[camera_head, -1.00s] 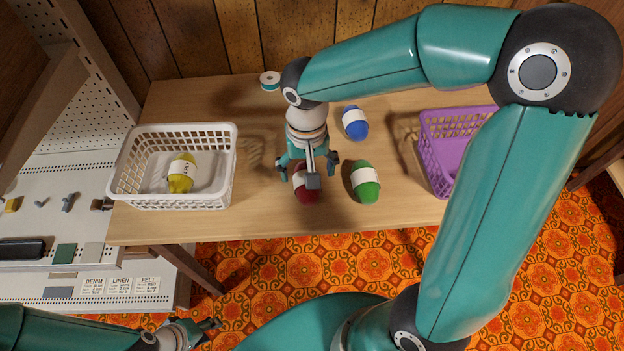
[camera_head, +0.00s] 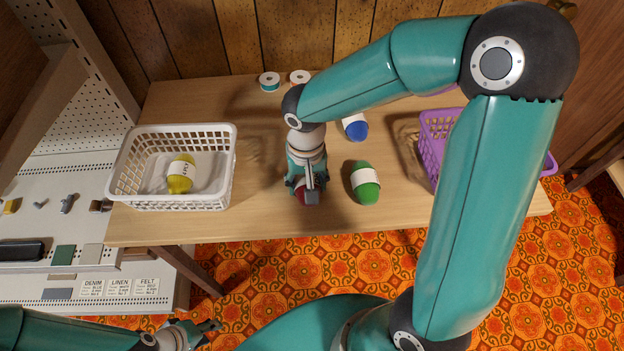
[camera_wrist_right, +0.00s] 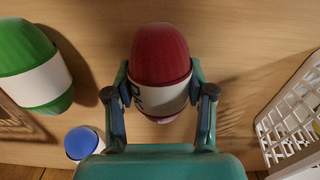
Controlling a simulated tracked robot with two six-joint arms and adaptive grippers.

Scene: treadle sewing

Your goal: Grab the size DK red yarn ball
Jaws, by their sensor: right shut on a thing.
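The red yarn ball (camera_wrist_right: 160,55) with a white label stands out in the right wrist view, on the wooden table. Part of the label lettering shows, seemingly "DK". My right gripper (camera_wrist_right: 160,95) is shut on it, with one finger on each side of the label. In the head view my right gripper (camera_head: 307,190) covers most of the red yarn ball (camera_head: 301,196). My left gripper (camera_head: 208,325) is at the lower left, below and in front of the table, apart from the yarn. Its fingers are spread and empty.
A green yarn ball (camera_head: 365,186) lies just right of my right gripper, and a blue one (camera_head: 355,128) behind it. A white basket (camera_head: 128,190) holds a yellow yarn ball (camera_head: 180,176). A purple basket (camera_head: 432,150) is partly behind my arm. Thread spools (camera_head: 269,82) stand at the back.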

